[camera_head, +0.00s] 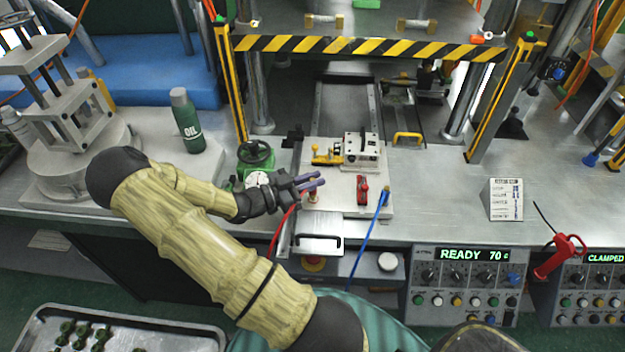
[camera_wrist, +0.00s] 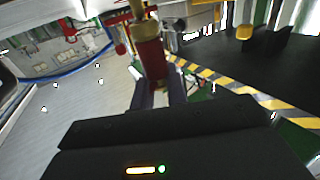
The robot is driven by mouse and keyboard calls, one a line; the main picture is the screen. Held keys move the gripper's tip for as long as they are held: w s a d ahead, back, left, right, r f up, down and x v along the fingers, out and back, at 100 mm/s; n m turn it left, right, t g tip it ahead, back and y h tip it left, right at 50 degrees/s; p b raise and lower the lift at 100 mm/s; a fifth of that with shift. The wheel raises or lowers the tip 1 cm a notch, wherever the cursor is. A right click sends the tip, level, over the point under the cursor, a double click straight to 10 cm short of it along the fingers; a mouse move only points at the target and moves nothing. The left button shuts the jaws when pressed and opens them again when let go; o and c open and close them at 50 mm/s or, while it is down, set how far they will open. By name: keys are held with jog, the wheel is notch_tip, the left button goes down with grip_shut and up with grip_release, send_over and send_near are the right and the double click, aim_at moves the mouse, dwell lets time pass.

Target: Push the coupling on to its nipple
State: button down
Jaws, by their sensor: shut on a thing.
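My gripper (camera_head: 318,184) is shut on the red and brass coupling (camera_wrist: 150,58), at the front left of the light fixture plate (camera_head: 340,200). In the head view the coupling (camera_head: 313,193) shows as a small brass and red piece at the fingertips, with a red hose (camera_head: 276,240) hanging close below. In the wrist view it stands between the two dark fingers, a brass collar above its red body. I cannot make out the nipple clearly, nor whether the coupling touches it.
A blue hose (camera_head: 368,232) runs to the plate's right edge. A striped yellow-black bar (camera_head: 370,46) crosses behind.

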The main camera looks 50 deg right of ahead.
jog(key=shift+f+b, duration=0.55)
jog(key=shift+f, duration=0.2)
jog(key=c, duration=1.3)
grip_release()
jog(key=shift+a, duration=0.15)
jog(key=shift+w+a+f, duration=0.1)
jog(key=shift+w+a, duration=0.05)
jog(key=shift+a, duration=0.05)
jog(key=b+v, duration=0.3)
jog(key=v, duration=1.3)
jog(key=shift+w+a, duration=0.15)
jog(key=shift+a, duration=0.15)
jog(key=shift+r, duration=0.25)
